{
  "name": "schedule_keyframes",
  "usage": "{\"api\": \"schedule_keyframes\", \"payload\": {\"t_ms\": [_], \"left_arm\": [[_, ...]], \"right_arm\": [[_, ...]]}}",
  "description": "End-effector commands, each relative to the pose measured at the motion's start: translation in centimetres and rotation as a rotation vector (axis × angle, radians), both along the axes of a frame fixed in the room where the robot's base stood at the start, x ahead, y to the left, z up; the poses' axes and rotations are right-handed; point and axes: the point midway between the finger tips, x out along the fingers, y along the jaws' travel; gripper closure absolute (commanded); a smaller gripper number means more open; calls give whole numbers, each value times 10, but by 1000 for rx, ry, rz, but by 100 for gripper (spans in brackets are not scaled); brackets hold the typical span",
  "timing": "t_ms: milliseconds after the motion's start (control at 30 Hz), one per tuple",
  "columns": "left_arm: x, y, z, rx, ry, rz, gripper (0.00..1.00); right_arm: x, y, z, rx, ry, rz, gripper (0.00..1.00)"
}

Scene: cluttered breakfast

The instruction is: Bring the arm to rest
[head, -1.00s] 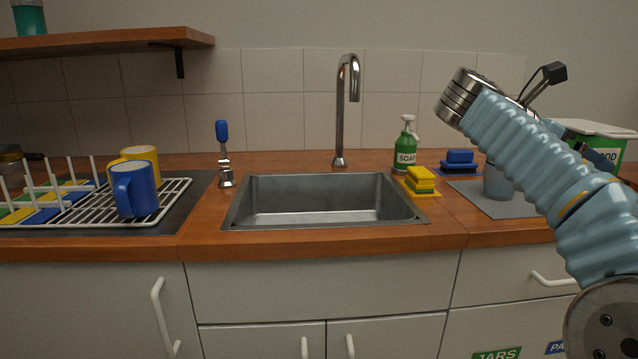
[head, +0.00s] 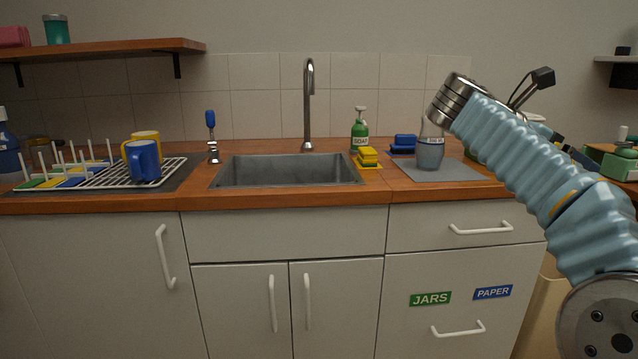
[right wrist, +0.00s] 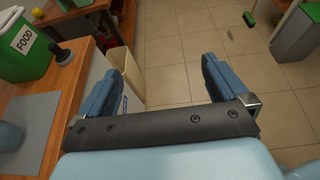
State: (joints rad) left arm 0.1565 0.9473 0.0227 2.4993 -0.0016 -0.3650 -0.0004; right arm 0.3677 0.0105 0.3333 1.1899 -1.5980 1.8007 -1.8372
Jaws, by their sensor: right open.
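My right arm (head: 545,180) comes in from the right in the head view, raised in front of the counter, with its sleeve light blue. The right gripper itself is mostly hidden behind the arm there. In the right wrist view my right gripper (right wrist: 162,80) is open, its two blue fingers wide apart. Nothing is between them; they hang over the tiled floor (right wrist: 170,50), past the counter's edge. My left gripper is not in view.
The counter (right wrist: 65,60) holds a green FOOD bin (right wrist: 22,48) beside the right gripper. A cream bin (right wrist: 117,75) stands near the left finger. In the head view, a grey cup (head: 430,152) stands on a grey mat (head: 405,168) near my arm. The sink (head: 290,171) is left.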

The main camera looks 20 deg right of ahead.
Motion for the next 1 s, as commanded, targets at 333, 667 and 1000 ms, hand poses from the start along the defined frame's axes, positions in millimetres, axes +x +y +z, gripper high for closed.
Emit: {"api": "schedule_keyframes", "payload": {"t_ms": [333,667,1000], "left_arm": [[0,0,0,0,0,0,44],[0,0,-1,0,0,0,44],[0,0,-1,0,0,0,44]], "right_arm": [[49,1,-42,39,-17,106,0],[132,22,-135,168,-81,280,0],[223,127,-342,593,-262,416,0]]}}
